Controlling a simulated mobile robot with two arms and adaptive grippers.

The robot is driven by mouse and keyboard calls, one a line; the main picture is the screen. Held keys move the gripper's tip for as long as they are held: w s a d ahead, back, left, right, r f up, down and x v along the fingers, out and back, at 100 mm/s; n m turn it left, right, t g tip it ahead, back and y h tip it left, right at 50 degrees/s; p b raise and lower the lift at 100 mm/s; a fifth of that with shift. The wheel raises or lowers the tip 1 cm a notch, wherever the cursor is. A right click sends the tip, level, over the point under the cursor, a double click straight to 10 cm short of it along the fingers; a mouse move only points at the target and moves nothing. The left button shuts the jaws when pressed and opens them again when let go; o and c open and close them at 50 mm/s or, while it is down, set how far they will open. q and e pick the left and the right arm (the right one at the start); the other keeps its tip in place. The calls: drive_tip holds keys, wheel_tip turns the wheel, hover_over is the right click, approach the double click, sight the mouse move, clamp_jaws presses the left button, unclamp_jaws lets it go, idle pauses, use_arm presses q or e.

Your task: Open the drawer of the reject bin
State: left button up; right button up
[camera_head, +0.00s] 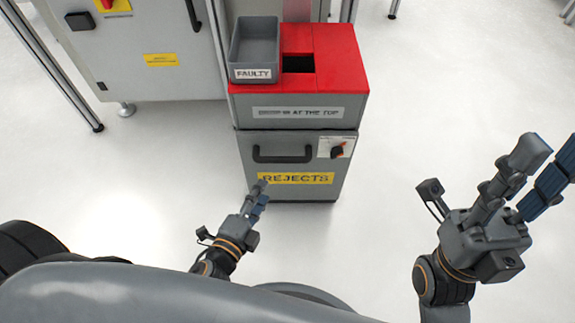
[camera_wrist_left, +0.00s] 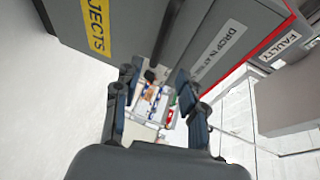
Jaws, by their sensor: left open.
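The reject bin is a grey cabinet with a red top (camera_head: 338,60). Its drawer front (camera_head: 300,190) carries a yellow REJECTS label (camera_head: 296,178) and a black bar handle (camera_head: 282,155). The drawer front looks flush with the cabinet, so it appears closed. My left gripper (camera_head: 259,192) is in front of the drawer, lower than the handle in the picture, and nothing is in it. In the left wrist view its fingers (camera_wrist_left: 158,80) are spread, with the dark handle (camera_wrist_left: 167,35) beyond them, apart from them. My right gripper (camera_head: 552,150) is open and empty at the right, away from the bin.
A grey FAULTY tray (camera_head: 254,50) sits on the bin's top beside a dark opening (camera_head: 298,64). A grey machine cabinet (camera_head: 150,60) stands left. The floor (camera_head: 420,130) right of the bin is clear.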

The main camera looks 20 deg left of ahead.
sight(282, 158)
use_arm(q)
drive_tip(key=x, duration=1.3)
drive_tip(key=shift+w, duration=0.35)
clamp_jaws()
